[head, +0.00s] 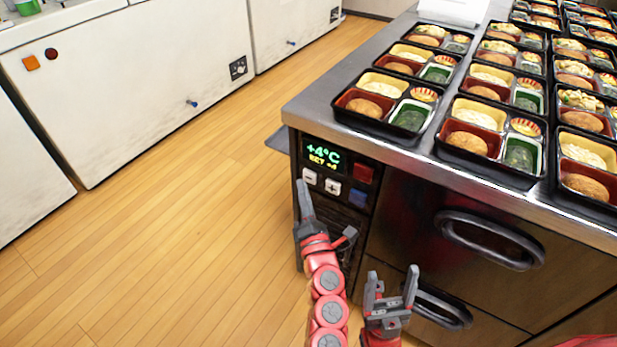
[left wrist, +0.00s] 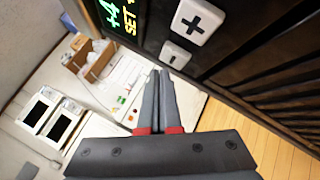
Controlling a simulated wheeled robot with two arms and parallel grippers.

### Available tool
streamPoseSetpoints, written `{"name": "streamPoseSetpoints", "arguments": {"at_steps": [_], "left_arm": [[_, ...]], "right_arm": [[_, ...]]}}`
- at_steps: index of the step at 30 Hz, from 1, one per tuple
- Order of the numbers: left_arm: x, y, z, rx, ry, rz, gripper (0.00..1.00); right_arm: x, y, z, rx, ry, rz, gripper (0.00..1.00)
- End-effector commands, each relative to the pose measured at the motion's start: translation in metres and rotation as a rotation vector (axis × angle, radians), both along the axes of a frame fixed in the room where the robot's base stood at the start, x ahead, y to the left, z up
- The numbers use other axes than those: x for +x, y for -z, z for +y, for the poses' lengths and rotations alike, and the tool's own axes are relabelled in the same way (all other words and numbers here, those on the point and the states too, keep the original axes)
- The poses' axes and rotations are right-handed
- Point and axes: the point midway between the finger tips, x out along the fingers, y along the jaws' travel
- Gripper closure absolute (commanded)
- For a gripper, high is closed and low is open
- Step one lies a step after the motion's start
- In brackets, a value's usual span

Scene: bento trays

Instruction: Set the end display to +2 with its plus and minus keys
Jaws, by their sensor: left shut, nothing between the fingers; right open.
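The end display (head: 325,156) on the counter's end panel reads +4°C, with SET +4 below; part of it shows in the left wrist view (left wrist: 118,15). The white minus key (head: 309,176) and plus key (head: 332,187) sit under it. In the left wrist view the minus key (left wrist: 175,55) and plus key (left wrist: 198,20) are seen close up. My left gripper (head: 303,184) is shut and empty, its tips (left wrist: 160,74) right by the minus key; I cannot tell if they touch it. My right gripper (head: 392,277) is open and empty, lower right, before the drawers.
A red key (head: 363,174) and a blue key (head: 357,198) sit right of the plus and minus keys. Drawer handles (head: 489,240) stick out at right. Bento trays (head: 385,104) cover the countertop. Wood floor (head: 170,220) at left is clear.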

Motion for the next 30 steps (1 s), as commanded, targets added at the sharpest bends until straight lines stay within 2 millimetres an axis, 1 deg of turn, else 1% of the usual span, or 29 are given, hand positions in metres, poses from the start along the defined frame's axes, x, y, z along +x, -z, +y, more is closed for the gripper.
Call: {"name": "streamPoseSetpoints", "arguments": {"at_steps": [14, 21, 30], "left_arm": [[0.0002, 0.0002, -0.0001, 0.000, 0.000, 0.000, 1.00], [0.0054, 0.0016, -0.0045, -0.001, 0.001, 0.001, 1.00], [0.0067, 0.0002, -0.0052, 0.000, 0.001, 0.001, 1.00]], "right_arm": [[0.0000, 0.0003, 0.0000, 0.000, 0.000, 0.000, 0.30], [0.0001, 0.0057, 0.0000, 0.000, 0.000, 0.000, 0.30], [0.0000, 0.0055, 0.0000, 0.000, 0.000, 0.000, 0.30]]}}
